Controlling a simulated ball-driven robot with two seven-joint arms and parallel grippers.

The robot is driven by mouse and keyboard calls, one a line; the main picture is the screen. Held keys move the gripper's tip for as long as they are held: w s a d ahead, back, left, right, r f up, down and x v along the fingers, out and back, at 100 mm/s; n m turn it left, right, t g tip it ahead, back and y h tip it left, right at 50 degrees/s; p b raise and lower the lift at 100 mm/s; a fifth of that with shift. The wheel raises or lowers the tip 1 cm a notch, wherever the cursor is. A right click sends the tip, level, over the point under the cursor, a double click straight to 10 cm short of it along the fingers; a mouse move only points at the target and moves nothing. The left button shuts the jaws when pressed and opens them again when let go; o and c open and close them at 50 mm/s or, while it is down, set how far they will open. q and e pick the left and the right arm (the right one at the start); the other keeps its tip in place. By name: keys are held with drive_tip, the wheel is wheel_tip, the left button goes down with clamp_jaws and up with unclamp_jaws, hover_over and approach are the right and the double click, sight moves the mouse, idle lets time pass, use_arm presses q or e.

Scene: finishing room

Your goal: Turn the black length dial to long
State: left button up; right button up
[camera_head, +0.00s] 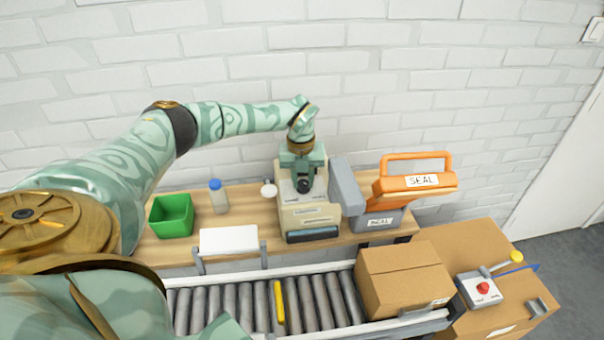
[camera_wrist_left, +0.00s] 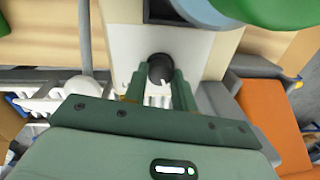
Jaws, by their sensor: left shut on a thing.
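The black length dial (camera_head: 303,186) is on a cream machine (camera_head: 306,218) on the wooden bench. In the left wrist view the dial (camera_wrist_left: 160,68) sits between the two green fingers. My left gripper (camera_head: 302,172) reaches down over the machine and is shut on the dial; it also shows in the left wrist view (camera_wrist_left: 158,88). The fingers hide parts of the dial's sides. I cannot read the dial's setting or any marks around it. My right gripper is not in view.
An orange-handled sealer (camera_head: 415,180) stands close on the machine's right. A green bin (camera_head: 171,216) and a blue-capped bottle (camera_head: 218,196) are on the left of the bench. In front runs a roller conveyor (camera_head: 240,306) with a cardboard box (camera_head: 403,277).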

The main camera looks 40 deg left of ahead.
sight(302, 180)
use_arm(q)
drive_tip(key=m+p, duration=0.1)
drive_tip(key=m, duration=0.1)
drive_tip(key=shift+r+m+p, duration=0.15)
drive_tip(key=shift+m+p, duration=0.15)
drive_tip(key=shift+m, duration=0.1)
drive_tip(key=m+p, duration=0.1)
drive_tip(key=m, duration=0.2)
drive_tip(key=shift+w+m, duration=0.1)
drive_tip(key=shift+m, duration=0.2)
drive_tip(key=m+p, duration=0.1)
drive_tip(key=m, duration=0.2)
drive_tip(key=shift+m, duration=0.3)
drive_tip(key=m, duration=0.4)
drive_tip(key=shift+a, duration=0.1)
drive_tip(key=shift+m, duration=0.4)
drive_tip(key=o, duration=1)
drive_tip(key=r, duration=0.5)
drive_tip(key=r+p, duration=0.1)
drive_tip(key=r, duration=0.4)
drive_tip(key=r+p, duration=0.1)
drive_tip(key=r, duration=0.5)
drive_tip(key=shift+w+a, duration=0.15)
drive_tip(key=shift+a, duration=0.1)
